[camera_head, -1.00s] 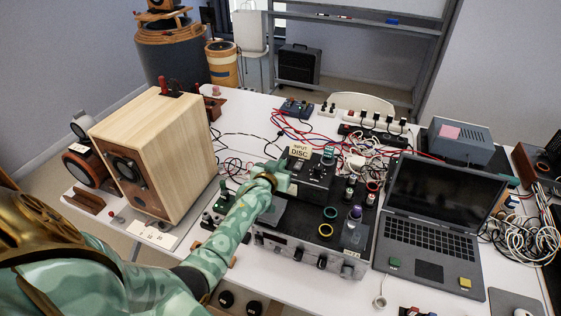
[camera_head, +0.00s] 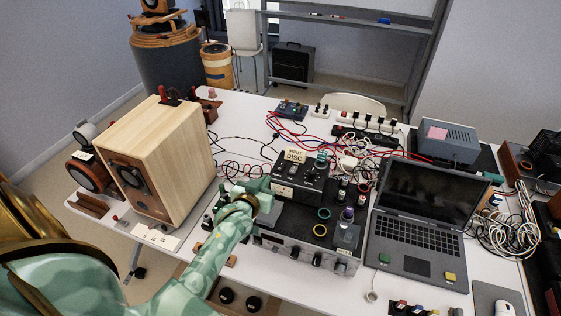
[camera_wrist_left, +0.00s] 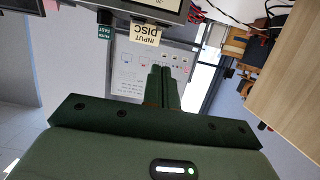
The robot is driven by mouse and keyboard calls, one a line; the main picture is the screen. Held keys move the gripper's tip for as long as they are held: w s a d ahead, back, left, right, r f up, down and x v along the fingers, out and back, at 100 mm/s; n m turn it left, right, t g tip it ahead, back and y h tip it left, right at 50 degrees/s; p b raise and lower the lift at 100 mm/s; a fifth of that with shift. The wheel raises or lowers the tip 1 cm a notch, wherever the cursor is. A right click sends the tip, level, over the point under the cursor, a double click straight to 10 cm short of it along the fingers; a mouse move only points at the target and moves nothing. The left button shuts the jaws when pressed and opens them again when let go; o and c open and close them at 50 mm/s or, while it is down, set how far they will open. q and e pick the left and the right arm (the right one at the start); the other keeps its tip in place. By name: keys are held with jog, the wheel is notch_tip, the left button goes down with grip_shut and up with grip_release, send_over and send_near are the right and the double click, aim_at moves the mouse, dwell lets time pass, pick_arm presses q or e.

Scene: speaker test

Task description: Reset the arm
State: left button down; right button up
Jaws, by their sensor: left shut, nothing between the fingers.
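My left arm, green with a brass ring at the wrist, reaches in from the lower left in the head view. Its gripper (camera_head: 256,190) is over the left part of the black amplifier (camera_head: 300,250), close to a small black box with an "INPUT DISC" label (camera_head: 294,156). In the left wrist view the gripper's two fingers (camera_wrist_left: 164,82) are shut together with nothing between them. The same label shows upside down there, beyond the fingers. Whether the gripper touches the box or amplifier is hard to tell. My right gripper is not in view.
A wooden speaker (camera_head: 160,155) stands left of the gripper. An open laptop (camera_head: 420,215) is to the right, with a grey box (camera_head: 449,140) behind it. Cables and a power strip (camera_head: 365,120) spread across the back of the white table. Colored rings sit on the amplifier.

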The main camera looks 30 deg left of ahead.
pick_arm(q)
jog(key=s+d+r+m+g, duration=0.2)
jog(key=s+m, duration=0.1)
jog(key=s, duration=0.5)
jog(key=s+d+r+m+g+y, duration=0.1)
jog(key=s+d+r+m+g, duration=0.2)
jog(key=s, duration=0.4)
jog(key=s+d+r+m+g, duration=0.2)
jog(key=s+m, duration=0.2)
jog(key=s, duration=0.4)
jog(key=s+d+f+n+g+h+b, duration=0.1)
jog(key=s+d+f+g+h+b, duration=0.15)
jog(key=f, duration=1.55)
jog(key=s+d+f+g+h+b, duration=0.1)
jog(key=s+d+f+g+b, duration=0.2)
jog(key=f, duration=1.5)
jog(key=s+f+n+g+b, duration=0.1)
jog(key=s+f+b, duration=0.5)
jog(key=s+f, duration=1.2)
jog(key=shift+s+a+f+n+h, duration=0.2)
jog(key=shift+s+a+n+h, duration=0.2)
jog(key=shift+n, duration=0.5)
